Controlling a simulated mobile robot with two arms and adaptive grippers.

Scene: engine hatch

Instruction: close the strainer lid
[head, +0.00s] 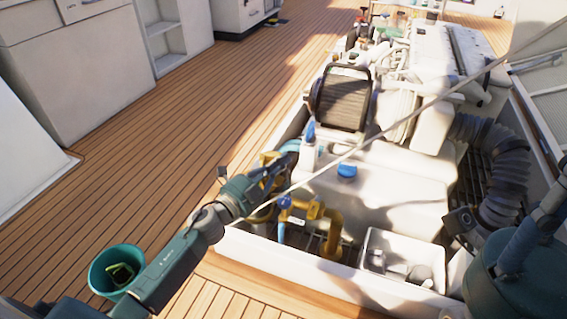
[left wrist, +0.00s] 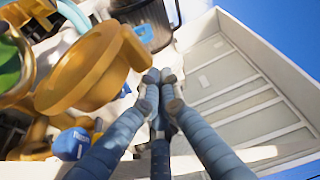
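The strainer's brass-coloured round lid (left wrist: 88,68) fills the left of the left wrist view, tilted. Beside it is a brass ring with green inside (left wrist: 10,66), partly cut off by the picture edge. In the head view the brass strainer (head: 268,160) is largely hidden behind my left gripper (head: 290,152). In the left wrist view the blue-grey fingers of that gripper (left wrist: 158,80) have their tips together, with nothing seen between them. They are just right of the lid; contact cannot be told. My right gripper (head: 543,216) is at the right edge, partly cut off.
A brass pipe (head: 333,232) with a blue valve handle (head: 285,202) is near the strainer. A white tank with a blue cap (head: 347,170) and a white bin (head: 375,240) lie to the right. A green bucket (head: 117,262) stands on the deck.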

